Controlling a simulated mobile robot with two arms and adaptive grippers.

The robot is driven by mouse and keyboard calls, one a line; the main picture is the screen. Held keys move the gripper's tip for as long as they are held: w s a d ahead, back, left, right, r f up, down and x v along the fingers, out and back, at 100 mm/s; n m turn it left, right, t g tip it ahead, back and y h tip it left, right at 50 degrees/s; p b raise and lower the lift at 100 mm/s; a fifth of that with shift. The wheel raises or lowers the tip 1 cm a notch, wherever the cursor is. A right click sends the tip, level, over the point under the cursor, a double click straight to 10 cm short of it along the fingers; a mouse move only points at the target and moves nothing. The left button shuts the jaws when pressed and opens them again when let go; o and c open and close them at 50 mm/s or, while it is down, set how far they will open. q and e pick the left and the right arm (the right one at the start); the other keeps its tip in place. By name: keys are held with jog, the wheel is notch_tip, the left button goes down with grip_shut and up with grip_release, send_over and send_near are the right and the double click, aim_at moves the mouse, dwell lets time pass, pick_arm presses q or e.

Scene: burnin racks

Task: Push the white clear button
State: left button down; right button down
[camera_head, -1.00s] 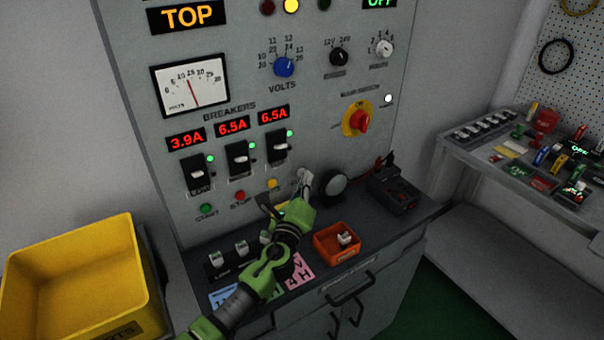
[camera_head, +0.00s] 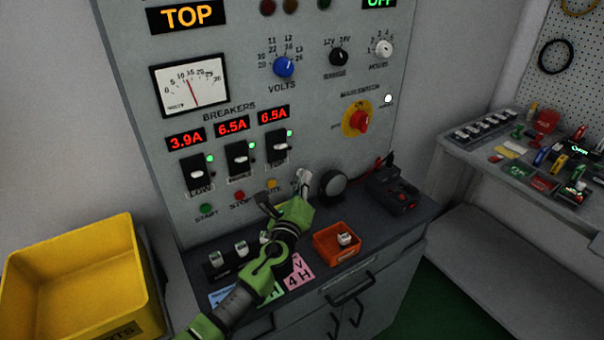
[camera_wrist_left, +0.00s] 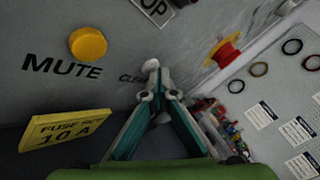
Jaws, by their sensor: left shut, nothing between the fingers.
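My left gripper (camera_head: 304,180) is shut and empty, with its pale fingertips at the panel, right of the yellow button (camera_head: 272,184). In the left wrist view the closed fingertips (camera_wrist_left: 151,66) are at the panel beside the partly covered "CLEAR" lettering (camera_wrist_left: 130,78). The white clear button itself is hidden behind the fingers, so I cannot tell whether they touch it. The yellow button (camera_wrist_left: 88,44), labelled MUTE, stands left of the fingers. My right gripper is not in view.
Green (camera_head: 206,209) and red (camera_head: 239,196) buttons lie left along the row. A round black part (camera_head: 334,184) stands close right of the gripper. A yellow bin (camera_head: 75,255) stands left.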

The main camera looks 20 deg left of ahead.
pick_arm(q)
jog(key=shift+s+d, duration=0.5)
jog(key=shift+d, duration=0.05)
jog(key=s+d, duration=0.1)
jog(key=d, duration=0.1)
jog(key=s+d, duration=0.2)
dwell(0.5)
dwell(0.5)
